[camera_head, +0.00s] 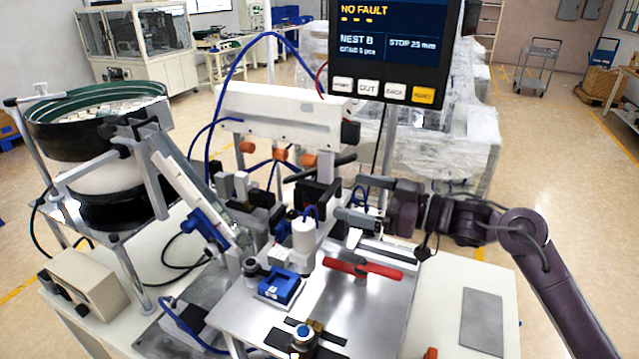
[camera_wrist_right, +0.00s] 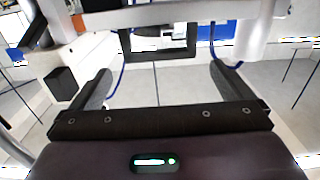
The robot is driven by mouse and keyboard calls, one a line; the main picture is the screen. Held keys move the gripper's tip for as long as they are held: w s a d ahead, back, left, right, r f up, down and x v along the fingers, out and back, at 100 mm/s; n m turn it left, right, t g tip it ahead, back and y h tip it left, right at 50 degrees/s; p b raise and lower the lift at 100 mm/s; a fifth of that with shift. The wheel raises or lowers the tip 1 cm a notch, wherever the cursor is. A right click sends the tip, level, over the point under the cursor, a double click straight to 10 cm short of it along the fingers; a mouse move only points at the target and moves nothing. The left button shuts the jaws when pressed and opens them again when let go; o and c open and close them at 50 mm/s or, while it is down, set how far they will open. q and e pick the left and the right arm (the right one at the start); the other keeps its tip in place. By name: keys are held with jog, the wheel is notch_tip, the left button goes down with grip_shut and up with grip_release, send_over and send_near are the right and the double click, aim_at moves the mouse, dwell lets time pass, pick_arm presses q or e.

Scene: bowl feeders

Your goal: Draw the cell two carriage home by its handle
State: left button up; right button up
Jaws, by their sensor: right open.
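My right gripper (camera_head: 357,215) reaches in from the right over the bench, at the right side of the machine's middle. In the right wrist view its two dark fingers (camera_wrist_right: 160,72) are spread wide with nothing between the tips. A black rectangular loop handle (camera_wrist_right: 160,48) is just ahead of the fingers, roughly centred and apart from them. It hangs under a pale machine body. In the head view, black parts (camera_head: 317,190) stand left of the gripper; I cannot tell which is the handle. The carriage itself is not clearly distinguishable. My left gripper is out of view.
A screen (camera_head: 388,45) reading NO FAULT stands behind the arm. A red bar (camera_head: 362,269) and a blue block (camera_head: 279,287) sit on the metal plate. A bowl feeder (camera_head: 95,110) with a sloping track is left. The bench's right front (camera_head: 440,300) is mostly clear.

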aim_at(335, 190)
jog(key=p+x, duration=0.1)
jog(key=x, duration=0.1)
jog(key=p+x, duration=0.1)
jog(key=x, duration=0.1)
jog(key=shift+w+a+r, duration=0.15)
jog(key=shift+a+r, duration=0.05)
jog(key=shift+a, duration=0.2)
jog(key=shift+w+a+f, duration=0.1)
jog(key=shift+w+a, duration=0.15)
jog(key=shift+a, duration=0.3)
jog(key=c, duration=1.2)
jog(key=shift+s+d+f, duration=0.1)
jog(key=shift+d, duration=0.3)
jog(key=shift+c, duration=0.3)
jog(key=v, duration=1.2)
jog(key=shift+p, duration=0.45)
jog(key=o, duration=1)
jog(key=shift+s+d, duration=0.15)
jog(key=shift+c, duration=0.2)
jog(key=o, duration=0.3)
jog(key=shift+s+d, duration=0.1)
jog(key=shift+d, duration=0.2)
pick_arm(q)
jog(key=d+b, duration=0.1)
jog(key=b, duration=0.2)
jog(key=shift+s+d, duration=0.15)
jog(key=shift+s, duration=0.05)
pick_arm(e)
jog(key=v, duration=0.8)
